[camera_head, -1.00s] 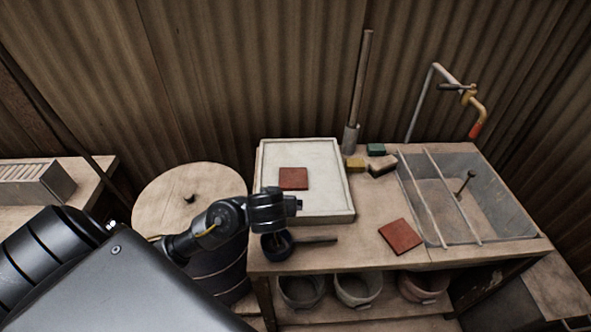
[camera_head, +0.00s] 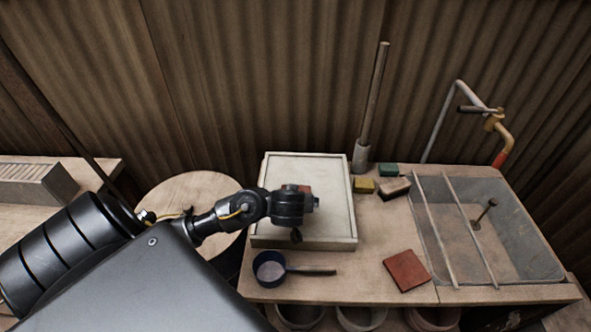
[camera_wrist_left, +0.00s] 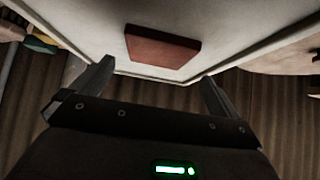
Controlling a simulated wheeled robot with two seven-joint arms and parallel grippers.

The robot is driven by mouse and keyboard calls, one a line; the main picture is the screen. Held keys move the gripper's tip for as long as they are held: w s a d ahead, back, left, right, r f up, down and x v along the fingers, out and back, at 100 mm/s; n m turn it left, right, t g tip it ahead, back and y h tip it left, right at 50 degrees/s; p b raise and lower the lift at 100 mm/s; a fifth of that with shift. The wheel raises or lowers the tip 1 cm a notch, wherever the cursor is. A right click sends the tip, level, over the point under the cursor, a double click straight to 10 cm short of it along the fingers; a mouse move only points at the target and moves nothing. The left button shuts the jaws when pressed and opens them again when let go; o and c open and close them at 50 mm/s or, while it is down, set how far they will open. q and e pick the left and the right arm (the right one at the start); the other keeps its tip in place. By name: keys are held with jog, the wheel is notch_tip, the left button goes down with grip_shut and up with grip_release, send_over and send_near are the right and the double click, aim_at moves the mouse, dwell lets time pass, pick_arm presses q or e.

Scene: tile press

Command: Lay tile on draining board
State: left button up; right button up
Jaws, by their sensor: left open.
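A red square tile (camera_head: 305,189) lies on the pale rimmed board (camera_head: 335,175) and is mostly hidden behind my left gripper in the head view. The same tile (camera_wrist_left: 163,46) shows whole in the left wrist view, flat on the pale surface. My left gripper (camera_wrist_left: 157,74) is open and empty, its two fingers apart with the tile beyond and between them. In the head view my left gripper (camera_head: 296,235) is over the board. A second red tile (camera_head: 407,270) lies on the wooden counter to the right. My right gripper is not in view.
A sink (camera_head: 485,235) with two rods across it is at the right, under a tap (camera_head: 498,130). A small pan (camera_head: 270,268) lies at the counter's front. Small blocks (camera_head: 394,188) and an upright pole (camera_head: 374,100) stand behind. A round wooden top (camera_head: 180,190) is at the left.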

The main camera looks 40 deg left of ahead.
pick_arm(q)
jog(key=shift+b+x, duration=0.35)
jog(key=shift+x, duration=2.3)
jog(key=shift+d+r, duration=0.1)
jog(key=shift+d, duration=0.05)
jog(key=c, duration=1.1)
jog(key=shift+o, duration=0.2)
jog(key=shift+r, duration=0.15)
